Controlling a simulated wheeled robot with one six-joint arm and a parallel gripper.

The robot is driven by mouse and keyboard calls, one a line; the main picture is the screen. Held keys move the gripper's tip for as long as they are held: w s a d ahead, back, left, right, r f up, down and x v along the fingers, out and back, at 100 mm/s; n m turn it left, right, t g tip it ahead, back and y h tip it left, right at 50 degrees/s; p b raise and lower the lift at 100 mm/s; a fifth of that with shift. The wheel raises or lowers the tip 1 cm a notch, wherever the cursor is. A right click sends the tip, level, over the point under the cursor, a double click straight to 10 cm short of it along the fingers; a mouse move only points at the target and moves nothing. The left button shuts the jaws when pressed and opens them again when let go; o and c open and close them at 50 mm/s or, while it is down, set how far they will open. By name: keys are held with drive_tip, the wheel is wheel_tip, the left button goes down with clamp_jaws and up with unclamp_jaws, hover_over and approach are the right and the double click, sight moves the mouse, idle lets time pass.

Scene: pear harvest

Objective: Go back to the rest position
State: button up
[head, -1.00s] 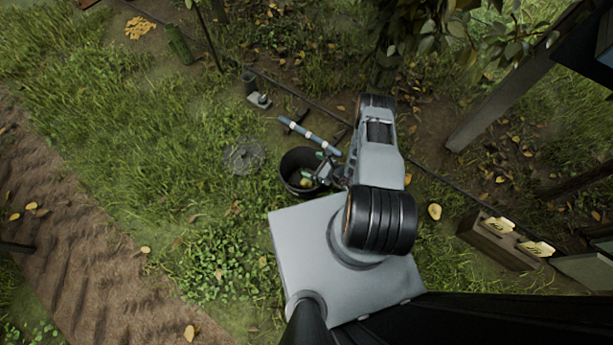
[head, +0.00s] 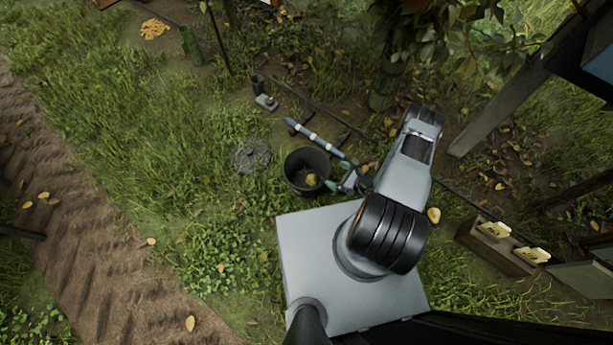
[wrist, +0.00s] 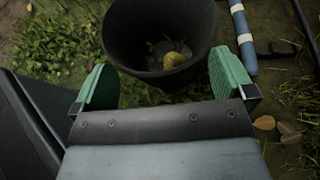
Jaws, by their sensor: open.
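My gripper (head: 338,176) is in the head view just right of a dark bucket (head: 290,172), apart from its rim. In the wrist view my gripper (wrist: 165,85) shows two green finger pads spread wide with nothing between them. The bucket (wrist: 112,35) stands beyond the fingertips there. A yellow-green pear (head: 312,180) lies inside the bucket; it also shows in the wrist view (wrist: 174,60).
A blue and white tube (head: 314,137) lies behind the bucket, also in the wrist view (wrist: 243,38). A round grey slab (head: 251,156) lies left of it. A wooden box with yellow cards (head: 496,246) stands at right. A tree trunk (head: 385,92) rises behind my arm. Grass at left is open.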

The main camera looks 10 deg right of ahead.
idle(0.4)
drive_tip(key=w+r+n+g+y+p, duration=0.1)
drive_tip(key=w+r+n+g+p, duration=0.15)
drive_tip(key=r, duration=0.65)
drive_tip(key=w+r+n+g+y+p, duration=0.1)
drive_tip(key=w+r+n+y+p, duration=0.2)
drive_tip(key=r, duration=0.5)
drive_tip(key=s+a+r+n+g+h+p, duration=0.2)
drive_tip(key=r+n+p, duration=0.2)
drive_tip(key=r, duration=1)
drive_tip(key=s+a+r+n+g+h+p, duration=0.2)
drive_tip(key=r+n+p, duration=0.3)
drive_tip(key=r, duration=0.9)
drive_tip(key=s+a+r+n+g+h+p, duration=0.2)
drive_tip(key=r+n, duration=0.5)
drive_tip(key=r, duration=0.7)
drive_tip(key=a+g+h+p, duration=0.1)
drive_tip(key=p, duration=0.1)
drive_tip(key=shift+r+p, duration=0.15)
drive_tip(key=shift+p, duration=0.2)
drive_tip(key=s+r+n+t+h+p, duration=0.1)
drive_tip(key=s+r+n+h+p, duration=0.1)
drive_tip(key=r, duration=0.3)
drive_tip(key=s+d+r+n+t+h+p, duration=0.1)
drive_tip(key=s+r+n+h+p, duration=0.1)
drive_tip(key=r, duration=0.4)
drive_tip(key=s+r+n+t+h+p, duration=0.2)
drive_tip(key=s+r+p, duration=0.1)
drive_tip(key=r, duration=0.3)
drive_tip(key=shift+s+d, duration=0.25)
